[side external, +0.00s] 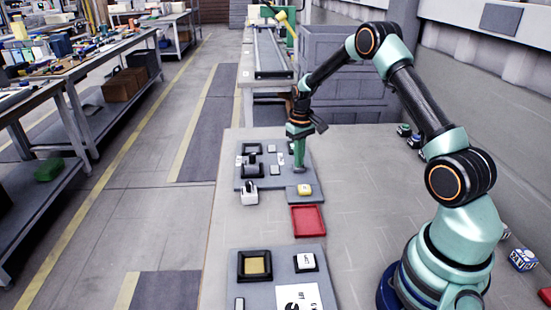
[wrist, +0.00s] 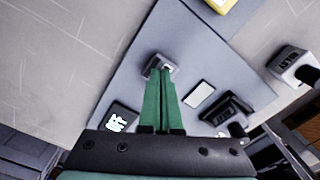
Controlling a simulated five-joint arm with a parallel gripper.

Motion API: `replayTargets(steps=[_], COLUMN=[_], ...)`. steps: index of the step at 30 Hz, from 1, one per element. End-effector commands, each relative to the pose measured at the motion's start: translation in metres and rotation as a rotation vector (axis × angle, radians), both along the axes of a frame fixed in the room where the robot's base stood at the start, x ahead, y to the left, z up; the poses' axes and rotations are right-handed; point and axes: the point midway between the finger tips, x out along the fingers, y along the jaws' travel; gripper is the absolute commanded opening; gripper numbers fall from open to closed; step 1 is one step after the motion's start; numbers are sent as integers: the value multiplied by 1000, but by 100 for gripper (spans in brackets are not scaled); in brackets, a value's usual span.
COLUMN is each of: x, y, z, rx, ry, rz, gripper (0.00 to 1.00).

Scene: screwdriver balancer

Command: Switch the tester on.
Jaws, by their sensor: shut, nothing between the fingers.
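A grey board (side external: 246,184) lies on the table under my gripper; I take it to be the tester, though no readable label confirms this. My gripper (side external: 299,168) points down with its green fingers together, over the right part of the board. In the wrist view, the fingertips (wrist: 163,72) are at a small grey raised part (wrist: 153,64) on the board, which they partly cover. I cannot tell whether they touch it. A white tile with dark marks (wrist: 118,119), a plain pale tile (wrist: 199,95) and a black holder (wrist: 229,112) are on the board too.
A white block with a black top (side external: 249,193) stands at the board's front edge. A yellow-topped part (side external: 304,189) sits to the right. A red tray (side external: 307,221) lies in front. A second grey board (side external: 284,262) is nearer. Small blocks (side external: 522,260) lie far right.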

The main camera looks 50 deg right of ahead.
Motion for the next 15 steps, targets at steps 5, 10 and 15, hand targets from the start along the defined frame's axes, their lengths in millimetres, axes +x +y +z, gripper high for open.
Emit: replayTargets(steps=[5, 10, 15], x=[0, 0, 0], y=[0, 0, 0], z=[-2, -2, 2], rx=[0, 0, 0], ry=[0, 0, -1], rz=[0, 0, 0], gripper=[0, 0, 0])
